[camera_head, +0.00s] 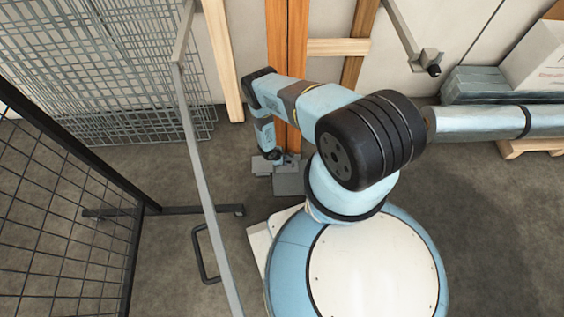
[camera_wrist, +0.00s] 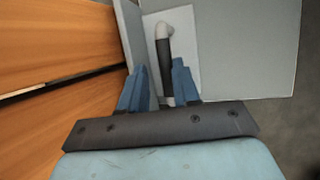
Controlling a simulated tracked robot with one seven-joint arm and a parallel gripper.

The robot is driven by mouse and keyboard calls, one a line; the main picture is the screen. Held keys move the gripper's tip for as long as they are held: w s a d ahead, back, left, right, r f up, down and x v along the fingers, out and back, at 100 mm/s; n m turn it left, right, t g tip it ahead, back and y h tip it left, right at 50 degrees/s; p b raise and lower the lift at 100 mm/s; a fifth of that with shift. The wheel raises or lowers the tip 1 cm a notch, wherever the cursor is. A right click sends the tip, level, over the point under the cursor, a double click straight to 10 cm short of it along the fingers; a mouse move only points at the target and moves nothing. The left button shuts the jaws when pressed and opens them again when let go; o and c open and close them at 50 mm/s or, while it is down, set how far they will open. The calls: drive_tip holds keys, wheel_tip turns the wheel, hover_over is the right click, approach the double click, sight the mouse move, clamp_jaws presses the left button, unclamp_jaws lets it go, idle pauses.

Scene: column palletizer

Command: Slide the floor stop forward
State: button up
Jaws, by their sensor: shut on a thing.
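The floor stop is a grey metal piece (camera_head: 288,182) on the floor at the foot of the orange wooden uprights. In the wrist view its flat grey plate (camera_wrist: 245,45) fills the upper right, with an upright grey flange at its left side. A handle with a dark grip and pale end (camera_wrist: 163,45) stands on a lighter plate. My gripper (camera_wrist: 160,72) has its two blue fingers on either side of the dark grip and is shut on it. In the head view my gripper (camera_head: 277,160) is small, low at the stop, and partly covers it.
Orange-brown wooden uprights (camera_head: 297,70) stand directly behind the stop. A grey rail (camera_head: 200,170) and a black mesh fence (camera_head: 70,190) are at left. Wire mesh panels (camera_head: 110,70) lean on the wall. Boxes (camera_head: 540,60) are at right. Some bare floor shows left of the stop.

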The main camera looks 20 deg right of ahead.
drive_tip(key=o, duration=0.3)
drive_tip(key=shift+w+d, duration=0.15)
drive_tip(key=shift+d, duration=0.1)
drive_tip(key=shift+s, duration=0.2)
drive_tip(key=v, duration=1.3)
drive_tip(key=shift+r, duration=0.3)
